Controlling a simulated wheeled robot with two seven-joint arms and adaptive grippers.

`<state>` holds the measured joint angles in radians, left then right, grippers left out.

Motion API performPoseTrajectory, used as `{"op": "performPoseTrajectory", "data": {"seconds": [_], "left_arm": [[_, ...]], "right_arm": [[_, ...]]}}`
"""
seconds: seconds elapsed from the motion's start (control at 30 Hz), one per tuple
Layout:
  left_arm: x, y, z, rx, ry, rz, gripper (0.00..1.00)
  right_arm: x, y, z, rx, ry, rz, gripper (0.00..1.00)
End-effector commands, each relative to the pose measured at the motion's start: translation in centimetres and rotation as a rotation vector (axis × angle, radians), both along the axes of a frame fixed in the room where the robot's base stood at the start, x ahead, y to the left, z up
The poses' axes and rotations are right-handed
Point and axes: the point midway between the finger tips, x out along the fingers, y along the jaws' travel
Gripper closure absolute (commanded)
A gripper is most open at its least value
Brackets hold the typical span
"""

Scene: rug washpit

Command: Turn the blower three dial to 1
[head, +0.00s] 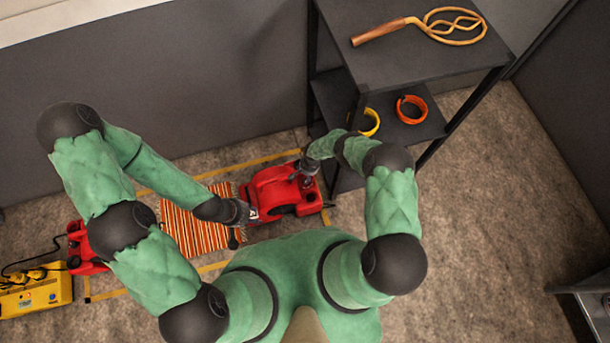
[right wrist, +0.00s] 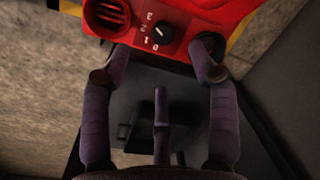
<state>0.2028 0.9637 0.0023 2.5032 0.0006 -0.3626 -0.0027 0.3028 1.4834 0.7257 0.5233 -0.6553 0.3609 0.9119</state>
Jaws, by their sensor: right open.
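A red blower (head: 275,190) stands on the floor at the right end of a striped rug. In the right wrist view, its red panel (right wrist: 215,20) carries a black dial (right wrist: 161,33) with a white pointer mark and the numbers 3, 2, 1 and 0 along its left side. I cannot tell which number the pointer meets. My right gripper (right wrist: 158,75) is open and empty, its fingertips just short of the panel, with the dial between and ahead of them. My left gripper (head: 247,212) is at the blower's left end; its jaws are too small to read.
A second red blower (head: 84,248) stands at the left, partly hidden by my arm, beside a yellow power box (head: 38,290). The striped rug (head: 190,225) lies between the blowers. A dark shelf (head: 430,65) stands close at the right, holding a rug beater (head: 440,25) and coloured rings.

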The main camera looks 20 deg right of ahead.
Motion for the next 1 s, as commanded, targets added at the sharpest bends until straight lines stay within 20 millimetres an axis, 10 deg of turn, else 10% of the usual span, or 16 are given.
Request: {"op": "performPoseTrajectory", "data": {"seconds": [1.0], "left_arm": [[0.0,0.0,-6.5,0.0,0.001,0.0,0.6]], "right_arm": [[0.7,-0.4,-10.8,-0.039,0.0,-0.037,0.4]]}}
